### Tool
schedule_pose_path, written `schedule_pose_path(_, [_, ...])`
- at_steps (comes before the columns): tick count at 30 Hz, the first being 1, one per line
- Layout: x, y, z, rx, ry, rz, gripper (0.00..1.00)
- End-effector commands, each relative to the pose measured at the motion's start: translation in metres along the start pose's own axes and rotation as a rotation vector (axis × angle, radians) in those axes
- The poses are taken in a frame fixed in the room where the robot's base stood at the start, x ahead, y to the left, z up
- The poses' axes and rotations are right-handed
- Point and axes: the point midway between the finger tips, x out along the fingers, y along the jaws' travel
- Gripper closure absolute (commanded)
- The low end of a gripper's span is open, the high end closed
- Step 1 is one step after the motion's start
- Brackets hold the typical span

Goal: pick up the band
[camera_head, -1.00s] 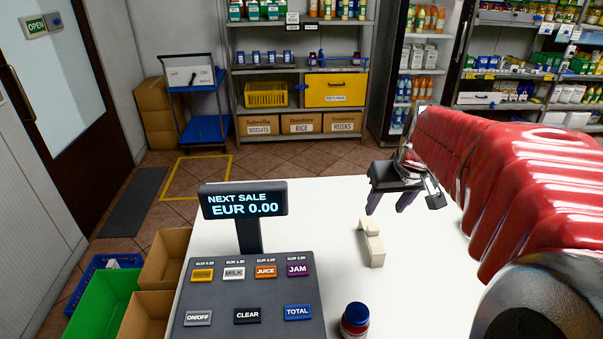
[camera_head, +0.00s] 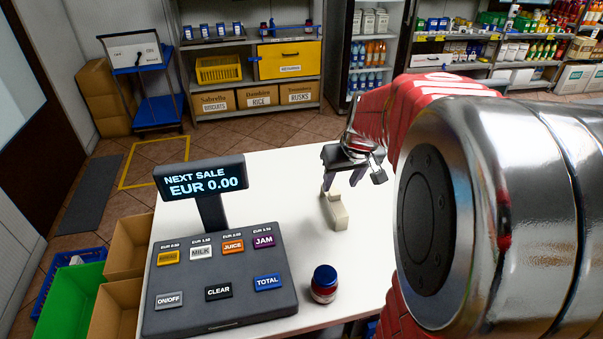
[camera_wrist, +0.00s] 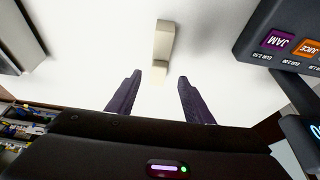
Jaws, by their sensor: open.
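A cream, elongated block with a raised step at one end (camera_head: 335,211) lies on the white counter (camera_head: 285,240). No thing in view is plainly a band, and I cannot tell whether this block is it. My gripper (camera_head: 342,180) is open and empty, at the block's far end in the head view. In the wrist view, my two dark fingers (camera_wrist: 160,78) stand apart, with the cream block (camera_wrist: 163,42) beyond their tips and roughly in line with the gap. It is not between them.
A till with a display (camera_head: 205,182) and keypad (camera_head: 218,275) stands left on the counter. A jar with a blue lid (camera_head: 324,284) stands near the front edge. Counter around the block is clear. A green crate (camera_head: 70,303) and cardboard boxes (camera_head: 128,246) stand left below.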

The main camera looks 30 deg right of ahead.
Motion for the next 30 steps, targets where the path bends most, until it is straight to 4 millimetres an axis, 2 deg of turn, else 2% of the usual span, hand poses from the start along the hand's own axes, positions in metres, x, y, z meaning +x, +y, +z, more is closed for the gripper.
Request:
schedule_pose_path(5, [0.015, 0.000, 0.000, -0.001, -0.001, 0.000, 0.53])
schedule_pose_path(17, [0.019, 0.000, 0.000, 0.000, -0.001, 0.000, 0.53])
schedule_pose_path(30, [0.064, 0.001, -0.002, 0.000, -0.003, 0.000, 0.53])
